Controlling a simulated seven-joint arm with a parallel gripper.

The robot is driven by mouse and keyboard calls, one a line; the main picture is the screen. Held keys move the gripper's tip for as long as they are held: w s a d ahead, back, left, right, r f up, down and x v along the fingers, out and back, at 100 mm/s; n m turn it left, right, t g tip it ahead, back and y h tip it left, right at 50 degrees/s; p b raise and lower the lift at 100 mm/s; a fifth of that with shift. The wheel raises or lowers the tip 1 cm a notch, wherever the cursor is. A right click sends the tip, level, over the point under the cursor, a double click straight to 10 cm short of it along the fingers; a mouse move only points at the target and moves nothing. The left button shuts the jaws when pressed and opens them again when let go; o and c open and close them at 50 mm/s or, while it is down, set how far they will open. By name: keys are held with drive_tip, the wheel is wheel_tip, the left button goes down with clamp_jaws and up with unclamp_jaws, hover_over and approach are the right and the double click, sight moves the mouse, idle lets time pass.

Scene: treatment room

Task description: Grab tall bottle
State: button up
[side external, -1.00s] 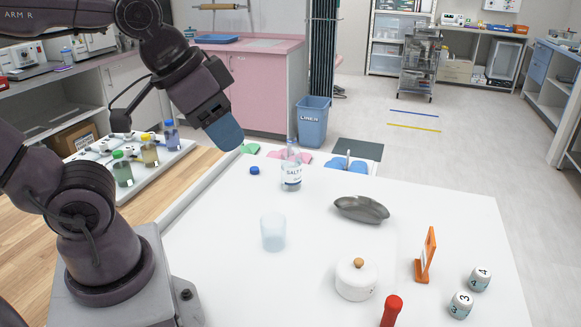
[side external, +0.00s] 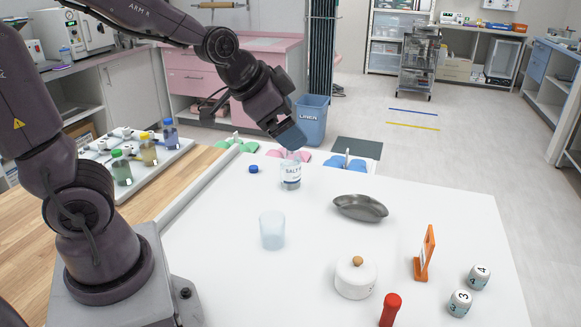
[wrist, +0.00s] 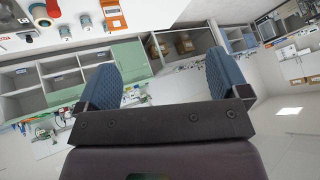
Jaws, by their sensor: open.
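The tall bottle (side external: 291,174) is clear with a white label reading "SALT". It stands upright towards the back of the white table (side external: 220,210). My gripper (side external: 292,140) is at the bottle's top in the side view and overlaps its neck there; I cannot tell whether they touch. In the wrist view my gripper (wrist: 165,85) shows two blue fingers wide apart with nothing between them. The bottle is not seen in the wrist view.
A blue cap (side external: 254,169) lies left of the bottle. A frosted cup (side external: 272,230), a grey dish (side external: 361,207), a white lidded pot (side external: 356,278) and an orange stand (side external: 425,254) are on the table. A tray of small bottles (side external: 185,146) is at left.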

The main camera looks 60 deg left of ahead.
drive_tip(key=w+a+f+m+t+y, duration=0.1)
drive_tip(key=w+a+f+m+y, duration=0.2)
drive_tip(key=w+a+f, duration=0.45)
drive_tip(key=m+t+y, duration=0.4)
drive_tip(key=m+y, duration=0.1)
drive_tip(key=m, duration=0.9)
approach(283, 162)
drive_tip(key=w+a+r, duration=0.2)
drive_tip(key=w+a, duration=0.1)
drive_tip(key=s+f+m+t, duration=0.1)
drive_tip(key=m, duration=0.2)
drive_tip(key=s+f+m+t+h, duration=0.1)
drive_tip(key=m, duration=0.3)
drive_tip(key=s+f+m+t+h, duration=0.1)
drive_tip(key=f+m, duration=0.1)
drive_tip(key=m, duration=0.1)
drive_tip(key=shift+s+d+t, duration=0.2)
drive_tip(key=shift+s+t, duration=0.15)
drive_tip(key=shift+t, duration=0.05)
drive_tip(key=shift+s+d+f+m+h, duration=0.15)
drive_tip(key=shift+s+m+h, duration=0.15)
drive_tip(key=shift+m, duration=0.5)
drive_tip(key=shift+w, duration=0.2)
drive_tip(key=x, duration=1.2)
drive_tip(key=shift+w, duration=0.25)
drive_tip(key=shift+r, duration=0.25)
drive_tip(key=c, duration=1.1)
